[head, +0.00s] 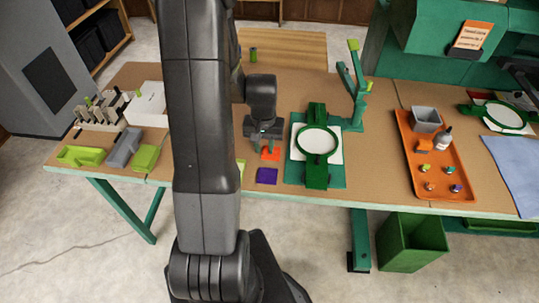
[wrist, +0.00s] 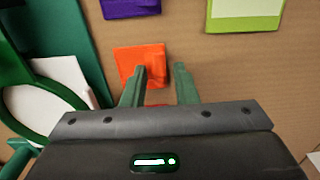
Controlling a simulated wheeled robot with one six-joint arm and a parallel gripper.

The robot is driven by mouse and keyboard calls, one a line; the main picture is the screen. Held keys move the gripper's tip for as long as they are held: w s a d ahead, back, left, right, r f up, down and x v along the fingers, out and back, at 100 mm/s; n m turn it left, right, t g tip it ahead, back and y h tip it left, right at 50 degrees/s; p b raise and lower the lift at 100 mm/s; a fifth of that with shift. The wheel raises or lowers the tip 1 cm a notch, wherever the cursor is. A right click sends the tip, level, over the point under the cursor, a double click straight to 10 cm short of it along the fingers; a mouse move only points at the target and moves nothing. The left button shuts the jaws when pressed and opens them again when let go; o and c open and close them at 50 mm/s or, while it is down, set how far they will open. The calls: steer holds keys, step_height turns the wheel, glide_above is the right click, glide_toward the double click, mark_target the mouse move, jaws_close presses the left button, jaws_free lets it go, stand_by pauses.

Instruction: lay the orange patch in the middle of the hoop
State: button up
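The orange patch (head: 271,154) lies flat on the brown table, left of the green hoop (head: 299,141). In the wrist view the orange patch (wrist: 136,57) shows beyond and partly behind my left finger. My gripper (head: 265,148) is over the patch, pointing down. In the wrist view my gripper (wrist: 161,71) is open, with a clear gap between its green fingers. The left finger overlaps the patch and the right one is beside it; contact cannot be told. The hoop holds white cloth (head: 317,142) on a green stand. Part of the hoop (wrist: 13,72) shows at the wrist view's left.
A purple patch (head: 267,176) lies in front of the orange one, and a yellow-green patch (wrist: 270,25) lies nearby. A green upright stand (head: 357,90) is behind the hoop. An orange tray (head: 412,180) with small items is at the right. Green and grey bins (head: 82,155) sit left.

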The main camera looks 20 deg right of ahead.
mark_target(264, 150)
jaws_close()
steer(key=shift+r, duration=0.1)
steer(key=shift+r+p, duration=1.85)
steer(key=shift+r, duration=0.6)
